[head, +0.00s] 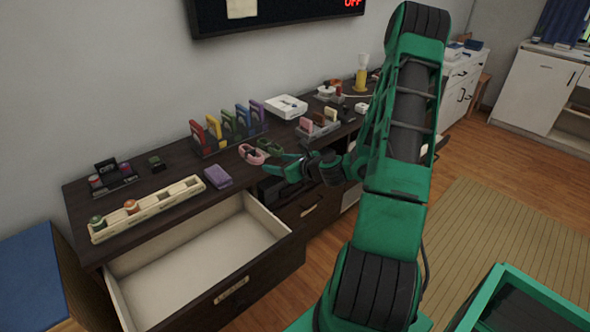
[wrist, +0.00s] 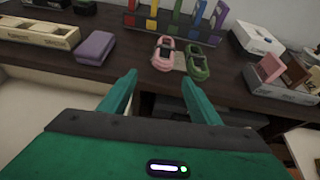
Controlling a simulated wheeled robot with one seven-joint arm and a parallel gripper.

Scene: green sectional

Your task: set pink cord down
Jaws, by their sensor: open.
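The pink cord (head: 254,154) is a coiled loop lying on the dark dresser top, near its front edge and in front of the colored rack. It also shows in the wrist view (wrist: 165,54), on a small pale patch, beside a similar green cord (wrist: 198,62). The green cord (head: 271,147) lies just right of it in the head view. My gripper (wrist: 157,82) is open and empty, with its two teal fingers apart, short of the dresser's front edge. The pink cord is beyond the fingertips and apart from them. In the head view my gripper (head: 277,164) points toward the cords.
A purple block (head: 218,177) and a cream tray (head: 150,209) with round items lie to the left. An open, empty drawer (head: 200,262) juts out below. A rack of colored holders (head: 228,130) stands behind; a white device (head: 286,107) is right of it.

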